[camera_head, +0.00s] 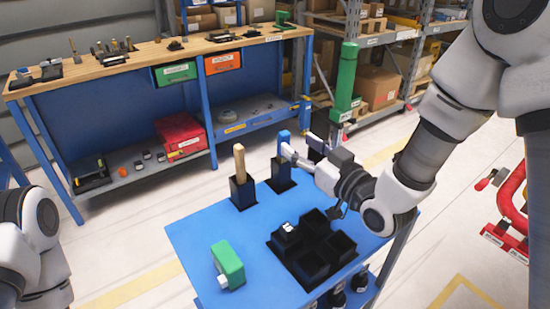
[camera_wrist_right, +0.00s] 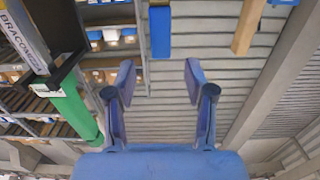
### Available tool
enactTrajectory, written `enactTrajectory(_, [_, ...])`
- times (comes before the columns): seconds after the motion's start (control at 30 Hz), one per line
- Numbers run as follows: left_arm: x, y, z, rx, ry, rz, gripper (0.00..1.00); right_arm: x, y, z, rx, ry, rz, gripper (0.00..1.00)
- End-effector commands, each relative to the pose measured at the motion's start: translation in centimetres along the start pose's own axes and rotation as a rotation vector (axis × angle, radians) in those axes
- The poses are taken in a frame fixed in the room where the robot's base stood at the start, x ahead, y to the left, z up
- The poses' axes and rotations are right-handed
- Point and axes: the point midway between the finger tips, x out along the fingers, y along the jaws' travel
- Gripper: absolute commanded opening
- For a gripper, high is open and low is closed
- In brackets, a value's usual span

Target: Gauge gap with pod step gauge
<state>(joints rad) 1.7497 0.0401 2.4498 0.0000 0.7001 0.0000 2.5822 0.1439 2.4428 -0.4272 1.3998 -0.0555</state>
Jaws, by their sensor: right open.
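I cannot tell which tool is the pod step gauge. A blue-handled tool (camera_head: 284,143) stands upright in a black holder (camera_head: 280,178) at the back of the blue cart (camera_head: 205,235). My right gripper (camera_head: 291,153) is at the blue handle, open, with its fingers pointing toward it. In the right wrist view the blue handle (camera_wrist_right: 160,32) is ahead of the open fingers (camera_wrist_right: 160,80), with nothing between them. A wooden-handled tool (camera_head: 239,163) stands in another black holder to the left; it also shows in the wrist view (camera_wrist_right: 248,25). My left gripper is out of the picture.
A green block with a white part (camera_head: 230,264) lies on the cart's front left. Black open bins (camera_head: 311,263) fill its middle right. A tall green upright (camera_head: 346,75) stands behind the right gripper. A workbench (camera_head: 150,55) stands behind, a red frame (camera_head: 510,205) at right.

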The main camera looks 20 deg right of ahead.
Motion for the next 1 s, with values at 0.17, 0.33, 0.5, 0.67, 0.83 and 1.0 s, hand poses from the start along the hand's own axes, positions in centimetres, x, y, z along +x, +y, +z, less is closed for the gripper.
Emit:
enactTrajectory(0.17, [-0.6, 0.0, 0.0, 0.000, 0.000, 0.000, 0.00, 2.5, -0.1, -0.2, -0.003, -0.002, -0.003, 0.54])
enactTrajectory(0.33, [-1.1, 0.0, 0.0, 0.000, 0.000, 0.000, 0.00, 5.6, -0.1, -0.2, -0.003, -0.002, -0.003, 0.54])
enactTrajectory(0.5, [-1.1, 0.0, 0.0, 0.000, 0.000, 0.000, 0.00, 6.9, -0.1, -0.1, 0.000, -0.001, -0.002, 0.54])
enactTrajectory(0.67, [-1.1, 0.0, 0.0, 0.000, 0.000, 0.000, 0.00, 6.8, -0.1, -0.1, 0.001, -0.001, -0.001, 0.47])
enactTrajectory(0.83, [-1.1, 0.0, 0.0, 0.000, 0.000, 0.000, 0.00, 6.8, -0.1, -0.1, 0.000, -0.002, -0.001, 0.00])
enactTrajectory(1.0, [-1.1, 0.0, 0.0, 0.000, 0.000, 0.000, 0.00, 6.8, -0.1, -0.1, 0.000, -0.001, -0.001, 0.00])
